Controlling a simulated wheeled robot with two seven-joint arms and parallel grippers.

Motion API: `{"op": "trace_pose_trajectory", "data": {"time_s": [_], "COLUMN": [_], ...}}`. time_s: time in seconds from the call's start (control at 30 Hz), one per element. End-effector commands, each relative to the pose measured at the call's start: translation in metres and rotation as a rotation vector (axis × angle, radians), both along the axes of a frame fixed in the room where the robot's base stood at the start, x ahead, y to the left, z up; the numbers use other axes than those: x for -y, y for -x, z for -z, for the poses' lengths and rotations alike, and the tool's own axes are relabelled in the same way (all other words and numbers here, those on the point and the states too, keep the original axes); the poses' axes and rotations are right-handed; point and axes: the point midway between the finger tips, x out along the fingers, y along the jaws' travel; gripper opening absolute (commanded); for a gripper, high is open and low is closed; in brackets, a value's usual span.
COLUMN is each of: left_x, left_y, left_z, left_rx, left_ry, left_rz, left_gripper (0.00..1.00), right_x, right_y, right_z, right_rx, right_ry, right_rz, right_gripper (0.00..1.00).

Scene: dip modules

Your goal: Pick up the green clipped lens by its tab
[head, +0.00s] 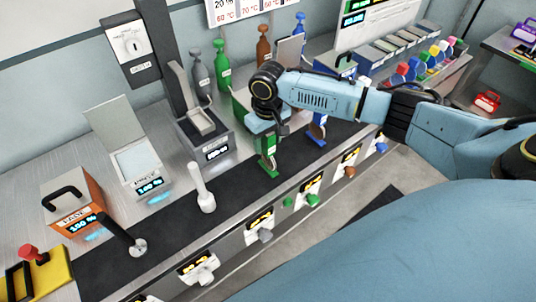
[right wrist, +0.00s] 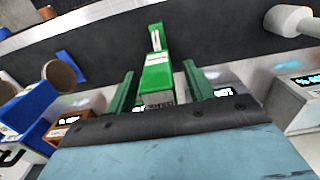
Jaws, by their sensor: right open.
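A green piece with a white label (head: 267,165), seemingly the green clipped lens, stands on the dark strip of the bench in the head view. Its upper part is hidden by my right gripper (head: 266,137), which points down over it. In the right wrist view the green piece (right wrist: 157,72) lies between the two green fingers of my right gripper (right wrist: 159,73), which are open with a gap on each side. The round lens and tab cannot be made out clearly. My left gripper is not in view.
A blue module (head: 317,130) stands close to the right of the gripper. A grey station (head: 215,138) and a white post (head: 202,190) are to the left. Knobs line the front edge (head: 265,235). Bottles (head: 222,66) stand behind. The dark strip (head: 165,215) has some free room.

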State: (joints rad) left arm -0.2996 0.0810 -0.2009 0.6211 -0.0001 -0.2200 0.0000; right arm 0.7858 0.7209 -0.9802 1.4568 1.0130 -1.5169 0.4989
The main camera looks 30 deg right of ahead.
Motion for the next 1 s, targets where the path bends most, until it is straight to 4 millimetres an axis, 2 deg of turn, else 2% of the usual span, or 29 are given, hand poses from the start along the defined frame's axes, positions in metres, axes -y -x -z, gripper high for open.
{"op": "trace_pose_trajectory", "data": {"time_s": [0.1,0.3,0.7,1.0], "left_x": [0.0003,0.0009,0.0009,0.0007], "left_y": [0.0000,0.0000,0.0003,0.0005], "left_z": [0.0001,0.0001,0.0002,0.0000], "left_rx": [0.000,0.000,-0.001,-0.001], "left_ry": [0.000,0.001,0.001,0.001], "left_rz": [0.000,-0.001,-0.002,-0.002], "left_gripper": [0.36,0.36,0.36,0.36], "right_x": [0.0000,-0.0002,0.0000,0.0002], "right_y": [0.0003,0.0002,0.0002,-0.0003], "right_z": [0.0070,0.0071,0.0066,0.0026], "right_rx": [0.000,0.000,0.000,0.002], "right_ry": [0.001,0.000,0.000,0.000], "right_rz": [-0.001,-0.001,-0.001,0.000], "right_gripper": [0.53,0.53,0.00,0.00]}}
